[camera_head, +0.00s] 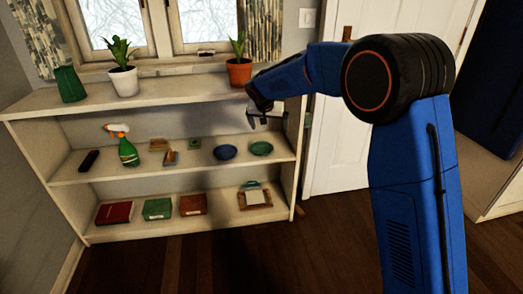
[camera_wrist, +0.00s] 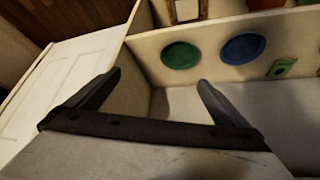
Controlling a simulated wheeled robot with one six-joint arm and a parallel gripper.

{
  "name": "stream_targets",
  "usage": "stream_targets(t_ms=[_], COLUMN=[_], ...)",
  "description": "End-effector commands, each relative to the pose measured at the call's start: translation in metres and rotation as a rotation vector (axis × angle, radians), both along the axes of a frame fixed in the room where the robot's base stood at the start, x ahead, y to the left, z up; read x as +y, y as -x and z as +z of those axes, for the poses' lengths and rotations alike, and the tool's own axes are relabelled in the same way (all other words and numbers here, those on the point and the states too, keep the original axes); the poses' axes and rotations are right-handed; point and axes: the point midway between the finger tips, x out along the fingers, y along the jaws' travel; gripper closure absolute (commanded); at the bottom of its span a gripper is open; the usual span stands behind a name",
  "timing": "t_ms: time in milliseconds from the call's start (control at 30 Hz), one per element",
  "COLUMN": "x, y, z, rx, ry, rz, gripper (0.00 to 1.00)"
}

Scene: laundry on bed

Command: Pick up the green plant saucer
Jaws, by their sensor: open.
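The green plant saucer (camera_head: 261,148) lies on the middle shelf, near its right end, just right of a blue dish (camera_head: 225,152). In the wrist view the green saucer (camera_wrist: 181,55) shows whole, beyond my fingertips, with the blue dish (camera_wrist: 243,48) beside it. My gripper (camera_head: 267,119) is at the upper right of the shelf unit, above the saucer in the head view and apart from it. In the wrist view my gripper (camera_wrist: 158,79) has its fingers spread wide with nothing between them.
The shelf unit (camera_head: 180,98) has a top board with potted plants, including one in a terracotta pot (camera_head: 239,73). A spray bottle (camera_head: 128,152) and small items stand left on the middle shelf. A clipboard (camera_head: 255,196) lies below. A white door (camera_head: 345,150) is at right.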

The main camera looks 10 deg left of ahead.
Motion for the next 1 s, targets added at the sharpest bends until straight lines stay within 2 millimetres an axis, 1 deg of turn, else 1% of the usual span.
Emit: stream_targets(t_ms=[33, 100, 200, 300, 367, 467, 900, 1000], x=[0.016, 0.032, 0.048, 0.057, 0.059, 0.058, 0.052, 0.051], y=[-0.008, -0.015, -0.023, -0.027, -0.029, -0.036, -0.077, -0.085], z=[-0.012, -0.022, -0.033, -0.04, -0.044, -0.055, -0.12, -0.132], rx=[-0.003, -0.009, -0.016, -0.019, -0.02, -0.019, -0.018, -0.019], ry=[0.0, -0.005, -0.008, -0.01, -0.011, -0.011, -0.01, -0.011], rz=[0.003, 0.002, 0.003, 0.003, 0.003, 0.001, 0.001, 0.001], gripper=[0.0, 0.0, 0.0, 0.0, 0.0, 0.0, 0.0, 0.0])
